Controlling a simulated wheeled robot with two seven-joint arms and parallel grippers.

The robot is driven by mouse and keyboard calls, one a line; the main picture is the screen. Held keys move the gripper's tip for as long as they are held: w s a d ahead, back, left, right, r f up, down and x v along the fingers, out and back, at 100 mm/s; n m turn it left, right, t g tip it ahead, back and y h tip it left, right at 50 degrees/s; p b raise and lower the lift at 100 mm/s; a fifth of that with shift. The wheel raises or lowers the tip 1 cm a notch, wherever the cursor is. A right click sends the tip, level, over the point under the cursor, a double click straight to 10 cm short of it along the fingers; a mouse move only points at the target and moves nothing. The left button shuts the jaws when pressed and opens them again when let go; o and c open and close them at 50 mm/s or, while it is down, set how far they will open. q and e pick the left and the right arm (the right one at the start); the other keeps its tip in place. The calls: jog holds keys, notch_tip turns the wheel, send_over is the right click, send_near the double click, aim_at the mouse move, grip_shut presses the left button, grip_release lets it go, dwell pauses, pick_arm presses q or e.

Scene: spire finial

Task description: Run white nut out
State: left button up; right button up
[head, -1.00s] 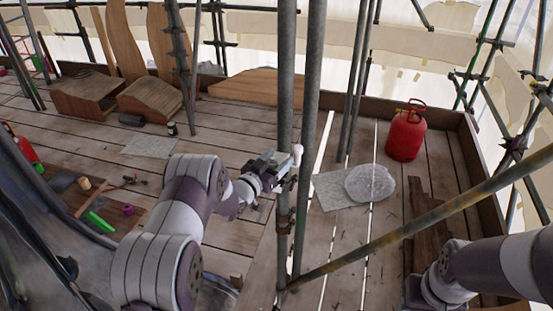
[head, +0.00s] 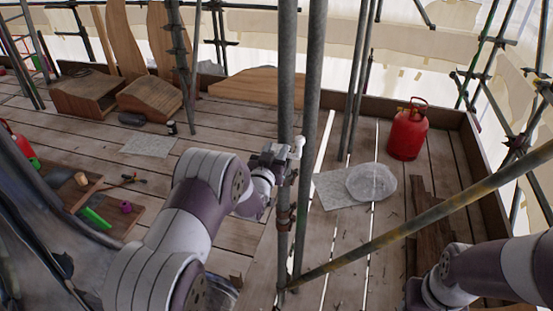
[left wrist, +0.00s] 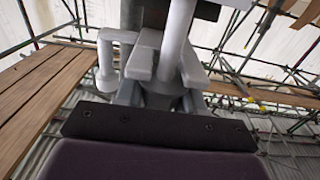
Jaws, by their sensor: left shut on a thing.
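My left gripper (head: 270,157) is shut beside the near upright scaffold tube. The white nut (head: 298,146) shows as a small pale piece at the gripper's far right end, close against the tube. In the left wrist view two pale grey fingers (left wrist: 168,60) close around a light upright part, and a bent pale piece (left wrist: 106,52) stands out to the left. The exact contact between fingers and nut is partly hidden. My right arm comes in at the lower right; its gripper does not show.
Two upright scaffold tubes (head: 313,90) stand beside the gripper, and a diagonal tube (head: 420,228) crosses at the right. Planks between are mostly clear.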

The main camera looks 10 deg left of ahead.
pick_arm(q)
jog(key=n+y+b, duration=0.1)
jog(key=n+y, duration=0.1)
jog(key=y, duration=0.1)
jog(key=y+b, duration=0.1)
jog(key=shift+a+f+n+b, duration=0.1)
jog(key=shift+f+n+b, duration=0.15)
jog(key=shift+n+b, duration=0.15)
jog(key=n+g+y+b, duration=0.1)
jog(key=y, duration=0.1)
jog(key=shift+a+n+y, duration=0.15)
jog(key=shift+n+y, duration=0.15)
jog(key=shift+y, duration=0.1)
jog(key=n+g+y, duration=0.1)
jog(key=y, duration=0.1)
jog(key=n+g+y, duration=0.1)
jog(key=shift+s+a+r+n+y+b, duration=0.15)
jog(key=shift+a+r+n+y+b, duration=0.05)
jog(key=shift+n+y+b, duration=0.2)
jog(key=shift+s+a+n+g+y+b, duration=0.1)
jog(key=shift+a+n+g+y+b, duration=0.05)
jog(key=shift+n+g+y, duration=0.95)
jog(key=shift+s+a+n+g+y+b, duration=0.1)
jog(key=shift+a+n+g+y+b, duration=0.05)
jog(key=shift+n+g+y, duration=0.9)
jog(key=shift+r+g+y, duration=0.15)
jog(key=shift+g+y, duration=0.2)
jog(key=o, duration=1)
jog(key=shift+c, duration=0.2)
